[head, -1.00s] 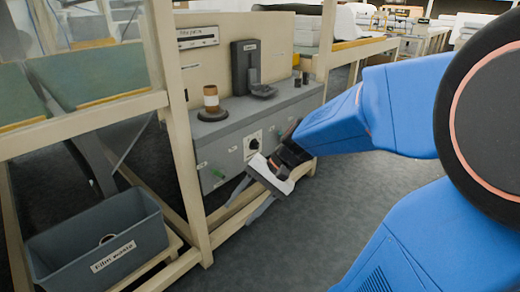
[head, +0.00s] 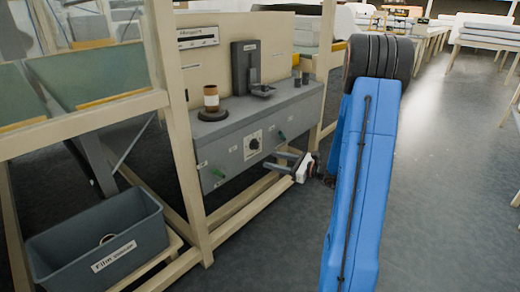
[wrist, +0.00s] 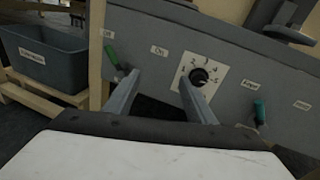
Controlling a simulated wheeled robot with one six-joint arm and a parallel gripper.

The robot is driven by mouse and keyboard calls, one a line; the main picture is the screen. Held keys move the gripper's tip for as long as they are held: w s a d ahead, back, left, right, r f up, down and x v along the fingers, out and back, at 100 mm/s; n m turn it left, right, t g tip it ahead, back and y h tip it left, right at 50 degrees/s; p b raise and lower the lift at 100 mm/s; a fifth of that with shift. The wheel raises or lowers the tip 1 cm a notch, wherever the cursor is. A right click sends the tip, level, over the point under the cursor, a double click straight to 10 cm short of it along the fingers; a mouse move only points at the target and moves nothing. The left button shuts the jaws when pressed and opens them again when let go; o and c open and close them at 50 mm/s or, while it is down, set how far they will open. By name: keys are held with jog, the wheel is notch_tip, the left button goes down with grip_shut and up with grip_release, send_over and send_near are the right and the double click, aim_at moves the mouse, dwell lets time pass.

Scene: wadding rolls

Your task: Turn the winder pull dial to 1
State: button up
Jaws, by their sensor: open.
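The winder pull dial (head: 254,144) is a black knob on a white plate on the front of the grey winder panel. In the wrist view the dial (wrist: 199,76) shows several numbers around it, tilted in the picture. My gripper (head: 286,157) is in front of the panel, to the right of and a little below the dial in the head view. Its two fingers (wrist: 158,97) are spread with nothing between them. The right fingertip overlaps the lower left of the dial plate in the wrist view; I cannot tell whether they touch. The number the pointer marks is too small to read surely.
Green switches stand left (wrist: 112,56) and right (wrist: 260,112) of the dial. On the unit sit a brown spool (head: 211,98) and a dark upright device (head: 245,68). A grey film waste bin (head: 100,245) stands lower left. A wooden post (head: 172,130) rises left of the panel. Floor at right is open.

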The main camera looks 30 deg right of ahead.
jog(key=d+f+m+t+h, duration=0.2)
jog(key=d+f+m+h, duration=0.15)
jog(key=d, duration=0.45)
send_near(257, 147)
jog(key=shift+m+y, duration=0.25)
jog(key=x, duration=0.8)
jog(key=shift+w+d, duration=0.2)
jog(key=shift+w, duration=0.05)
jog(key=c, duration=1)
